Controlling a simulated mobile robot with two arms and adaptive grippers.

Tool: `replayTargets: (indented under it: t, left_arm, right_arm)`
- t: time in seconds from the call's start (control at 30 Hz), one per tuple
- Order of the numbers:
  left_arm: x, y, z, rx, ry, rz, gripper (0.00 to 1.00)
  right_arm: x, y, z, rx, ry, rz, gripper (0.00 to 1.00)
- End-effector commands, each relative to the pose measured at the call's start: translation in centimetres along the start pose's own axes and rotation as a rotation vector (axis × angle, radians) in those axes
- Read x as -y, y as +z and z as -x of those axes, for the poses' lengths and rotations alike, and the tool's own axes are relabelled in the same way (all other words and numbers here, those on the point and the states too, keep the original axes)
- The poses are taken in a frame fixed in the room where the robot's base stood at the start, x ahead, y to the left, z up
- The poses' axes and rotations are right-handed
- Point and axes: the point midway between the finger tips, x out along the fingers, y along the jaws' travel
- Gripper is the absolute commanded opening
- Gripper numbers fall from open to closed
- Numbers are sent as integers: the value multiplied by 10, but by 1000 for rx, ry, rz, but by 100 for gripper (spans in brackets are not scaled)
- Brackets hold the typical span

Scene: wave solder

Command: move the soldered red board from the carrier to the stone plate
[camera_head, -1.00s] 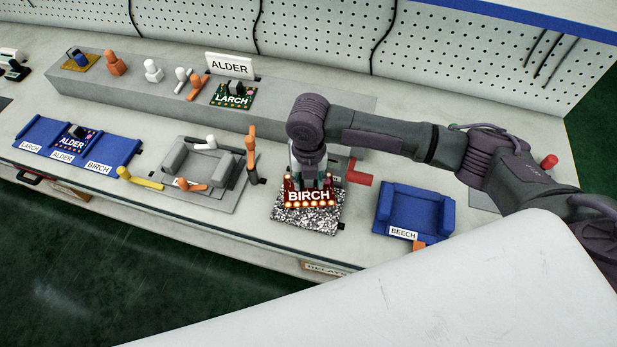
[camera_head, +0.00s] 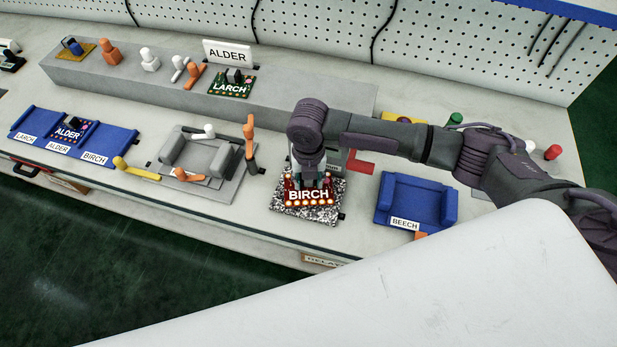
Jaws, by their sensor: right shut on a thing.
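The red board labelled BIRCH (camera_head: 308,196) is at the speckled stone plate (camera_head: 290,223), over its middle. A row of bright solder points shows along its front edge. My right gripper (camera_head: 310,180) points down from above and is shut on the red board. I cannot tell whether the board touches the plate or is just above it. The grey carrier (camera_head: 215,160) with its orange and white clamp handles is to the left of the plate and holds no board. My left gripper is not in view.
A blue tray marked BEECH (camera_head: 418,201) stands right of the plate. A blue rack (camera_head: 105,139) with a blue ALDER board is at the left. A green LARCH board (camera_head: 232,84) lies on the raised grey ledge behind.

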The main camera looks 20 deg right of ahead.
Motion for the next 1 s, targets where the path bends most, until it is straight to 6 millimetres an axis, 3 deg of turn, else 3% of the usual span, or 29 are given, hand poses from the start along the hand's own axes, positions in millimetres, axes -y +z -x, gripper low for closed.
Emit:
replayTargets:
  t: [1.0]
  left_arm:
    - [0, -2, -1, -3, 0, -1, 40]
  right_arm:
    - [0, 0, -10, 0, 0, 0, 0]
